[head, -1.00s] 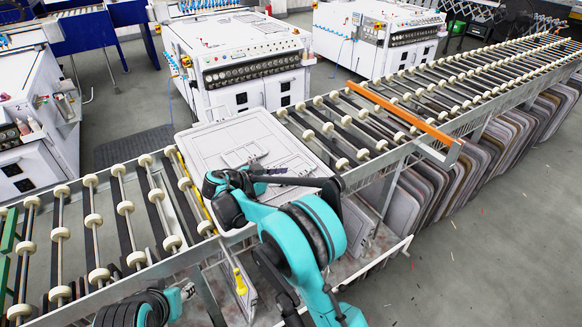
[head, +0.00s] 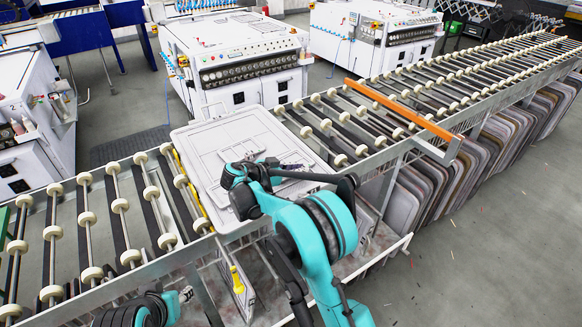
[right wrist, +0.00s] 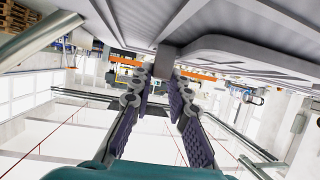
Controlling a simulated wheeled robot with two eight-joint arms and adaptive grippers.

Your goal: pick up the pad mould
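A pale grey mould plate (head: 212,187) with a raised rim and moulded shapes lies on the roller conveyor in the head view; I take it for the pad mould. My right gripper (head: 296,167) is over its right part, with my wrist hiding the plate's near side. In the right wrist view my two dark-padded fingers (right wrist: 161,80) stand apart. A small grey block (right wrist: 165,62) shows beyond or between their tips; I cannot tell whether they touch it. A grey moulded panel (right wrist: 245,55) is close by at upper right. My left gripper (head: 186,294) is partly visible at lower left, away from the plate.
Rollers (head: 120,205) run left of the plate and on to the upper right. An orange bar (head: 400,108) crosses the conveyor on the right. Many plates (head: 440,190) stand racked below. A yellow-topped item (head: 237,280) is under the near edge. White machines (head: 235,65) stand behind.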

